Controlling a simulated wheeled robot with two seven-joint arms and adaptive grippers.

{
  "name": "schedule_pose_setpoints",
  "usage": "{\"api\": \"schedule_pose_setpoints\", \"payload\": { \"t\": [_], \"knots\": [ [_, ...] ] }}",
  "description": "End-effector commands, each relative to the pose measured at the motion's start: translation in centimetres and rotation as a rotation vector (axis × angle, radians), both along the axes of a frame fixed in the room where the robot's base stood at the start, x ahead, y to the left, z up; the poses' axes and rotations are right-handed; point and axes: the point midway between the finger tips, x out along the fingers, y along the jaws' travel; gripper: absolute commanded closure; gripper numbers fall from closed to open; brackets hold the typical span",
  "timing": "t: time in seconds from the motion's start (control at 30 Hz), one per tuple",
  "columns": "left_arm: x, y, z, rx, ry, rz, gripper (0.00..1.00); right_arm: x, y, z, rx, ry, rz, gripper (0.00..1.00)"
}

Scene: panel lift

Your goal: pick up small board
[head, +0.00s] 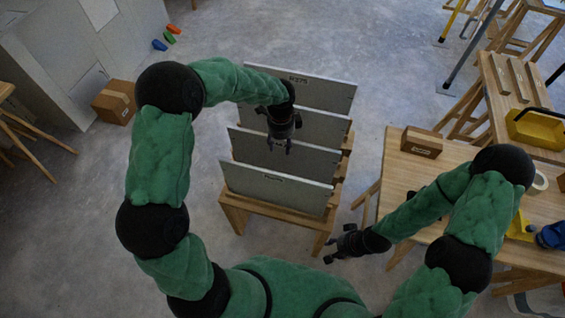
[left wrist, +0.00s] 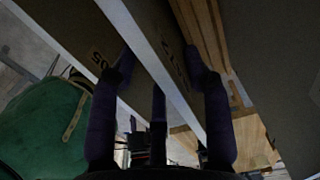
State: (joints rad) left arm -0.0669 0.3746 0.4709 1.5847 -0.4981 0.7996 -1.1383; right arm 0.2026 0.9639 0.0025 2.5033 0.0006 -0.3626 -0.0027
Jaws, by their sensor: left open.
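Several grey boards stand upright on edge in a wooden rack (head: 236,205): a back board (head: 325,93) with a printed mark, a second board (head: 325,128), a third board (head: 300,160) and a front board (head: 285,190). I cannot tell which is the small one. My left gripper (head: 280,148) is open above the rack, in front of the second board and over the third. In the left wrist view, its spread fingers (left wrist: 160,85) straddle a board's pale edge (left wrist: 165,65); contact is unclear. My right gripper (head: 335,250) is empty, fingers apart, right of the rack's front.
Another box (head: 115,101) lies on the floor at left. The concrete floor behind the rack is clear.

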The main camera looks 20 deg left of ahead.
Motion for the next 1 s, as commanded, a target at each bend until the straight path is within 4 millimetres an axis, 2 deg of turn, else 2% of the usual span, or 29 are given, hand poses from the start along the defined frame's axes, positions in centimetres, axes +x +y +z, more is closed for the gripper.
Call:
{"api": "schedule_pose_setpoints", "payload": {
  "t": [0.3,0.57,0.6,0.7,0.77,1.0],
  "knots": [
    [0.5,-0.2,-4.4,-0.001,0.003,0.002,0.52,0.0,0.0,-1.9,0.0,0.0,0.0,0.6],
    [0.5,-0.2,-4.7,-0.001,0.0,0.001,0.52,0.0,0.0,-1.9,0.0,0.0,0.0,0.6],
    [0.5,-0.2,-4.7,-0.001,0.0,0.001,0.57,0.0,0.0,-1.9,0.0,0.0,0.0,0.6],
    [0.5,-0.2,-4.7,-0.001,0.0,0.001,0.85,0.0,0.0,-1.8,0.0,0.0,0.0,0.6],
    [0.5,-0.2,-4.7,-0.001,0.0,0.001,1.0,0.0,0.0,-1.9,0.0,0.0,0.0,0.6],
    [0.7,-0.2,-4.5,-0.001,-0.004,0.002,1.0,0.0,0.0,-1.9,0.0,0.0,0.0,0.6]
  ]
}}
